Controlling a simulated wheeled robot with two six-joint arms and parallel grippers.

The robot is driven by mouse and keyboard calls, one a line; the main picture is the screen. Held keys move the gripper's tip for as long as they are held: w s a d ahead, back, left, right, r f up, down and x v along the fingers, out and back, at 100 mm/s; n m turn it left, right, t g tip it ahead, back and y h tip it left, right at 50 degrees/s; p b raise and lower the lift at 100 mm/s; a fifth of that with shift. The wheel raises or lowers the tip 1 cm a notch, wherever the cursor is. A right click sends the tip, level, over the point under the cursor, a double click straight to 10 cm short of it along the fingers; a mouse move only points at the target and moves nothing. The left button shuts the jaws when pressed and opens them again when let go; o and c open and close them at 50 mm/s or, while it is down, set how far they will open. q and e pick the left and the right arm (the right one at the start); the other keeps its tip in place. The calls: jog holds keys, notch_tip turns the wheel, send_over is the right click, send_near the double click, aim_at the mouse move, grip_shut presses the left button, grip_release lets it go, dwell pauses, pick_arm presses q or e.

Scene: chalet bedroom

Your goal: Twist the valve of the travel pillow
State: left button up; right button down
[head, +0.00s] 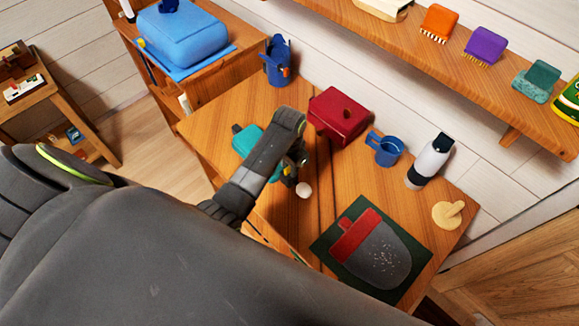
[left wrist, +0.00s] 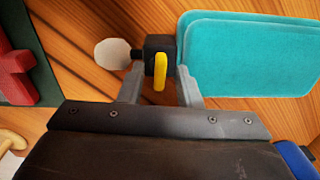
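The travel pillow appears to be the flat teal cushion (head: 245,141) on the wooden table; it also shows at upper right in the left wrist view (left wrist: 250,60). At its left edge there is a black valve block with a yellow tab (left wrist: 160,72). A pale round knob (left wrist: 112,53) sits on the block's far side from the cushion and shows in the head view (head: 304,190). My left gripper (left wrist: 160,82) is open, with one finger on each side of the valve. Whether the fingers touch the block I cannot tell. My right gripper is not in view.
Behind stand a dark red box (head: 338,115), a blue mug (head: 386,149) and a black-and-white bottle (head: 429,162). A red-and-grey item lies on a dark green mat (head: 325,240) at the front. A beige knobbed disc (head: 447,214) sits at the right edge. A wall shelf (head: 430,55) overhangs the back.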

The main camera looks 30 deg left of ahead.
pick_arm(q)
jog(key=shift+c, duration=0.3)
grip_shut()
